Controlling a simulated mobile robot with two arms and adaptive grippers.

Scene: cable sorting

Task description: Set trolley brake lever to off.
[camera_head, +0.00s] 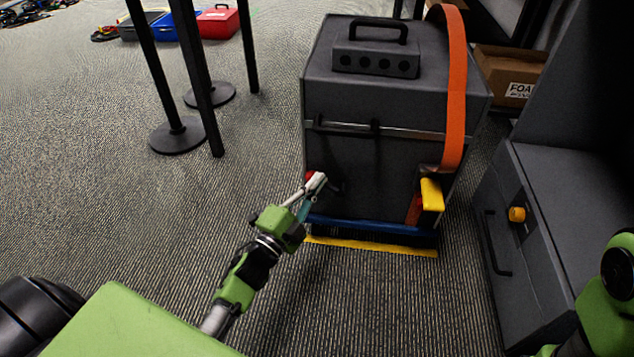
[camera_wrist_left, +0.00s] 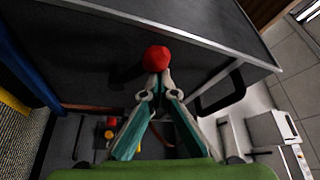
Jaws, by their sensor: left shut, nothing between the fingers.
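A dark grey boxy case (camera_head: 350,165) stands on a low blue base (camera_head: 370,226), which looks like the trolley. A red ball knob (camera_head: 310,176) shows at the lower left of its front, partly hidden by my left gripper (camera_head: 316,184). In the left wrist view the red knob (camera_wrist_left: 156,57) sits just beyond the fingertips of my left gripper (camera_wrist_left: 155,88). The fingers are shut with nothing between them; I cannot tell whether they touch the knob. The lever's marking and setting cannot be read. My right gripper is not in view.
A yellow handle (camera_head: 431,195) is at the case's lower right, below an orange strap (camera_head: 457,90). A yellow strip (camera_head: 370,246) lies along the floor in front. A grey cabinet (camera_head: 560,200) stands at right. Post stands (camera_head: 178,135) are at left.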

